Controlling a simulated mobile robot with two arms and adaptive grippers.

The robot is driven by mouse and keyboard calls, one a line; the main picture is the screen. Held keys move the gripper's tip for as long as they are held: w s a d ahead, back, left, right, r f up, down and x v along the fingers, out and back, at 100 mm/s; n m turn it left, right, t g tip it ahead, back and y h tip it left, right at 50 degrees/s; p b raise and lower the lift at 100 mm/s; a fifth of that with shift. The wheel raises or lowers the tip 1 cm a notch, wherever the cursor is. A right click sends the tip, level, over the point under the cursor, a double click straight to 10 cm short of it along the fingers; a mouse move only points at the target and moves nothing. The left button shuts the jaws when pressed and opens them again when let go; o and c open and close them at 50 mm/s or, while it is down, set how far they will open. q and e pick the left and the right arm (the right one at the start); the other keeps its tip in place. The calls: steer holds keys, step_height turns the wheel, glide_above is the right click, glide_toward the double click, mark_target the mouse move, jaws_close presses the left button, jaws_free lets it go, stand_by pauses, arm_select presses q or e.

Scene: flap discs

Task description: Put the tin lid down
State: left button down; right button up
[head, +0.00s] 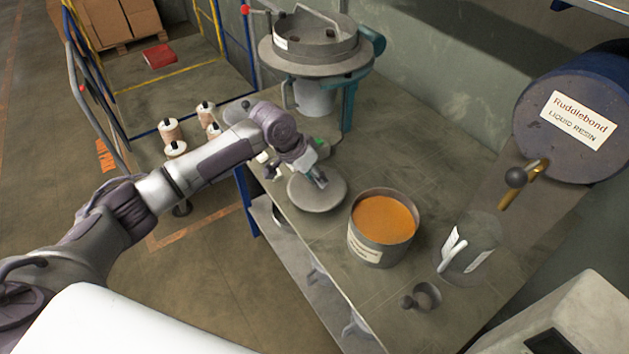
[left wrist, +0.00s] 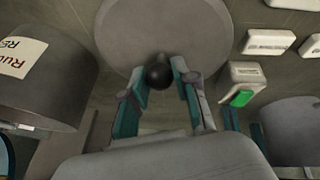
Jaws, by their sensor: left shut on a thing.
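The tin lid (head: 317,193) is a round grey disc with a dark ball knob (left wrist: 158,75). My left gripper (head: 318,181) is shut on the knob, with one finger on each side of it in the left wrist view (left wrist: 160,82). The lid (left wrist: 165,28) is level or nearly so, near the left edge of the table, left of the tin. I cannot tell whether it touches the table top. The tin (head: 367,248) stands open and upright, with orange contents (head: 385,217). My right gripper is not in view.
A dark drum (head: 540,125) labelled liquid resin has a brass tap (head: 525,183) at the right. A clear jug (head: 470,250) and a small grey cup (head: 427,296) stand right of the tin. A grey sieve-like machine (head: 315,45) stands behind. The table (head: 400,150) is bare behind the tin.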

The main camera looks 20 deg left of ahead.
arm_select(q)
steer(key=shift+f, duration=1.25)
steer(key=shift+f, duration=0.1)
steer(key=c, duration=0.9)
jaws_free()
steer(key=b+v, duration=0.1)
steer(key=v, duration=1.1)
